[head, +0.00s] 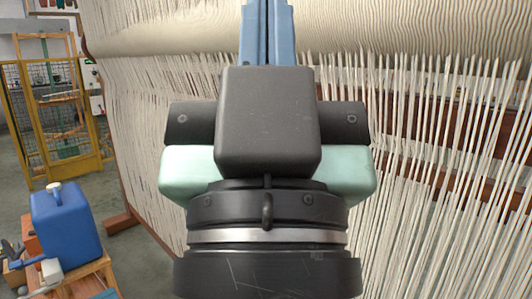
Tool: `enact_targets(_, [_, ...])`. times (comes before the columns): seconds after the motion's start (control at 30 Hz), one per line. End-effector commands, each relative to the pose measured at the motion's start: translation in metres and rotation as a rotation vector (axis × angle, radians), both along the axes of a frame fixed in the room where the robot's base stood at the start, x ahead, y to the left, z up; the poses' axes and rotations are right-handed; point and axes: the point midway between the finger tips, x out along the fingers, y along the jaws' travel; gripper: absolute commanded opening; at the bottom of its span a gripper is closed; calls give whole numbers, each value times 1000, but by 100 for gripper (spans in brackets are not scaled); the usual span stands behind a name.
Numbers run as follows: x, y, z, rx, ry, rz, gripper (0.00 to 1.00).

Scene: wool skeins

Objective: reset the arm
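My black wrist with a silver ring shows below the housing. The gripper stands in front of a large loom with pale warp threads (430,130). Any gap between the gripper and the threads cannot be judged.
A thick pale roll of cloth or yarn (160,35) spans the loom's top. At lower left, a blue container (66,226) stands on a wooden surface (95,272) with small tools. A yellow mesh frame (32,120) stands farther back. Grey floor is open between them.

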Motion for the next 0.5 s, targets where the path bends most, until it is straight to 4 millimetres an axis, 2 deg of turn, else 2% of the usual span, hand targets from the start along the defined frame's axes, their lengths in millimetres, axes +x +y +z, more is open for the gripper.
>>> enact_targets(0.03, [0, 0, 33, -1, 0, 1, 0])
enact_targets(0.5, [0, 1, 178, -1, 1, 3, 0])
